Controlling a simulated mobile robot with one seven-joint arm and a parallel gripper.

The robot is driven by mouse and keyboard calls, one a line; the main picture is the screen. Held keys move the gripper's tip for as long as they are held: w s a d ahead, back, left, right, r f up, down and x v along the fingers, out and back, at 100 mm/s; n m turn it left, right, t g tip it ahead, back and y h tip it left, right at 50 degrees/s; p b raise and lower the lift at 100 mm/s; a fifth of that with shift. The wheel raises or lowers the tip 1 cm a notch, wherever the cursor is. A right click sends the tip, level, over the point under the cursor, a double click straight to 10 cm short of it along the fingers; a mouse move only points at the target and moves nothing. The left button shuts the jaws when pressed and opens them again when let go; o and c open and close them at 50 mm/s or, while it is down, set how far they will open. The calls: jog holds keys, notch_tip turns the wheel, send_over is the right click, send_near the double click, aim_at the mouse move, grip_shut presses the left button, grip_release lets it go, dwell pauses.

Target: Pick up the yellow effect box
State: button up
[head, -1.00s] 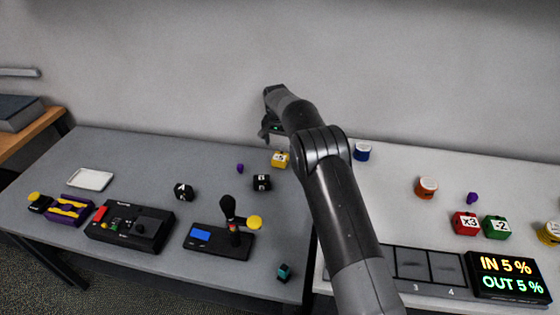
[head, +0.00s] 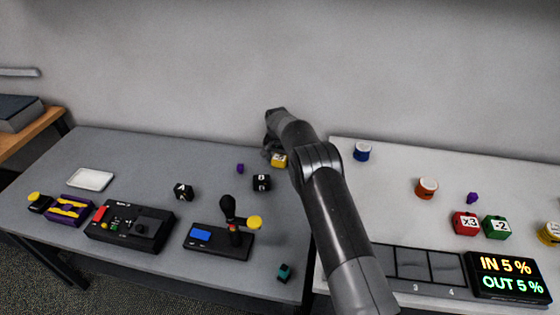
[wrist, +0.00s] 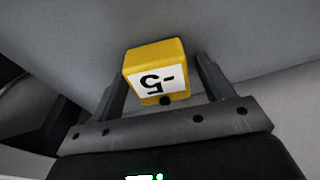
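The yellow effect box (head: 279,160) sits near the back right edge of the left grey table. In the wrist view the yellow effect box (wrist: 157,72) shows a white label reading "-5", upside down, with a dark round spot below it. My gripper (wrist: 160,78) is open, with one finger on each side of the box and visible gaps between fingers and box. In the head view my gripper (head: 270,152) is at the box and partly covers it; the fingertips are hard to make out there.
A black "8" box (head: 262,183) and a small purple piece (head: 240,168) lie close by on the left table. A joystick device (head: 222,238) stands nearer the front. Red (head: 466,223) and green (head: 497,228) boxes stand on the right table.

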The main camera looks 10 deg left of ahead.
jog(key=c, duration=1)
jog(key=shift+r, duration=0.1)
